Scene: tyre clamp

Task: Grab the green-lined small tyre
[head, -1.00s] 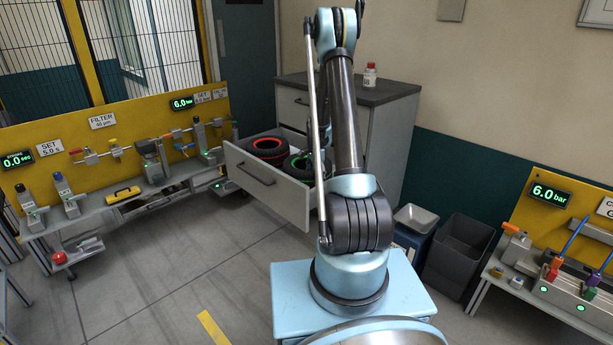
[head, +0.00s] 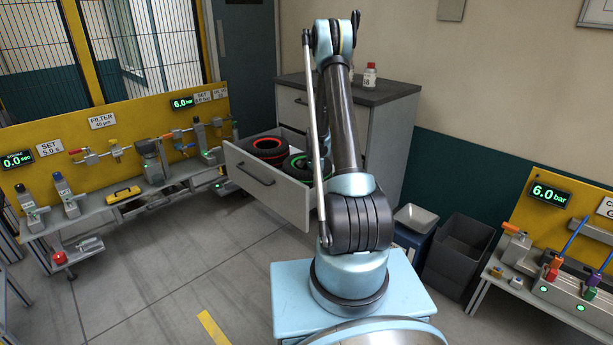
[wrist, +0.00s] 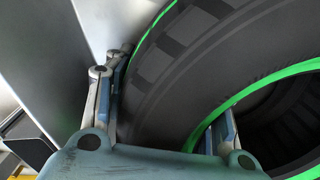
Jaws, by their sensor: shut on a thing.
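The green-lined small tyre (head: 293,164) is in the open drawer (head: 262,185), at its right side and partly behind my arm in the head view. In the wrist view the tyre (wrist: 185,70) fills much of the picture, dark with bright green lines. My gripper (wrist: 175,88) is shut on the tyre's wall, with one finger along the outer tread and the other inside the central opening. The fingertips are partly hidden, and my gripper is mostly hidden by my arm in the head view.
A red-lined tyre (head: 267,148) lies at the left in the same drawer. The drawer walls stand close around both tyres. A small white bottle (head: 370,74) stands on the cabinet top (head: 358,90). The floor before the drawer is clear.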

